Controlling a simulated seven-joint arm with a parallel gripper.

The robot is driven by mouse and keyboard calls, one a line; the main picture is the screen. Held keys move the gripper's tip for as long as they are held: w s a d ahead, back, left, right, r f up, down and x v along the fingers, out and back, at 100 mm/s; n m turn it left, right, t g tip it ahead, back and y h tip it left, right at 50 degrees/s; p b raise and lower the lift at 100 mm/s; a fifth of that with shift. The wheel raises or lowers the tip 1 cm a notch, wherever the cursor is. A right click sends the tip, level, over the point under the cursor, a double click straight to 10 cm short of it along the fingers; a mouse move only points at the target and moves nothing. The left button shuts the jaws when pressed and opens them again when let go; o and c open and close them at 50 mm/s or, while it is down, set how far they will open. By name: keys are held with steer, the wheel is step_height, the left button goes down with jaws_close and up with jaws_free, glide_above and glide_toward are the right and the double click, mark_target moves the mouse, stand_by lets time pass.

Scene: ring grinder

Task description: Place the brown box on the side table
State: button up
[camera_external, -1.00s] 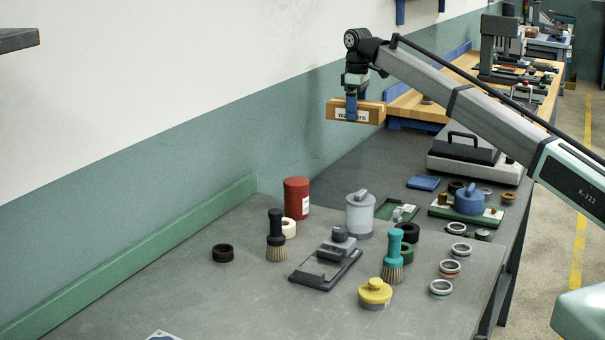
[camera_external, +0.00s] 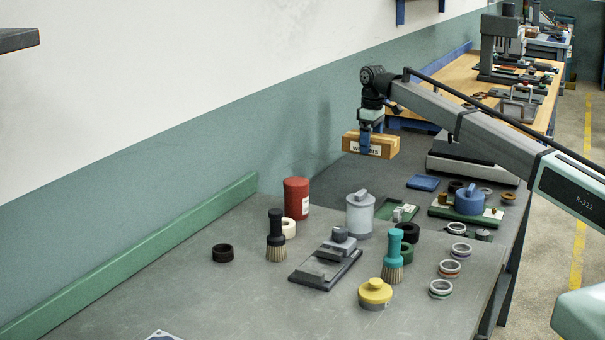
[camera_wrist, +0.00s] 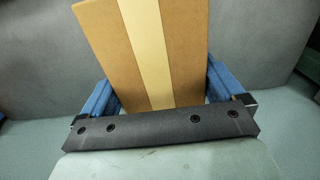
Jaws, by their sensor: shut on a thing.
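The brown box (camera_external: 384,147) has a white label with dark lettering, partly covered by a blue finger. My gripper (camera_external: 365,146) is shut on it and holds it in the air above the grey table behind the near workbench. In the wrist view the brown box (camera_wrist: 150,50) shows a pale tape strip down its middle, and the blue fingers of my gripper (camera_wrist: 160,88) press on both its sides. I cannot tell for sure which surface is the side table; the dark grey surface (camera_external: 335,180) beyond the near bench lies below the box.
On the near bench stand a red can (camera_external: 296,198), a grey canister (camera_external: 360,215), two brushes, a yellow-topped pot (camera_external: 375,291) and several rings. A grey case, a blue pad (camera_external: 423,183) and a green tray with a blue pot (camera_external: 469,199) occupy the farther surface's right side. Its left part is clear.

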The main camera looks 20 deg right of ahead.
mark_target(369, 185)
steer(key=shift+f, duration=5.45)
steer(key=shift+f, duration=0.1)
steer(key=o, duration=1.2)
step_height(369, 185, up, 12)
steer(key=shift+r, duration=0.1)
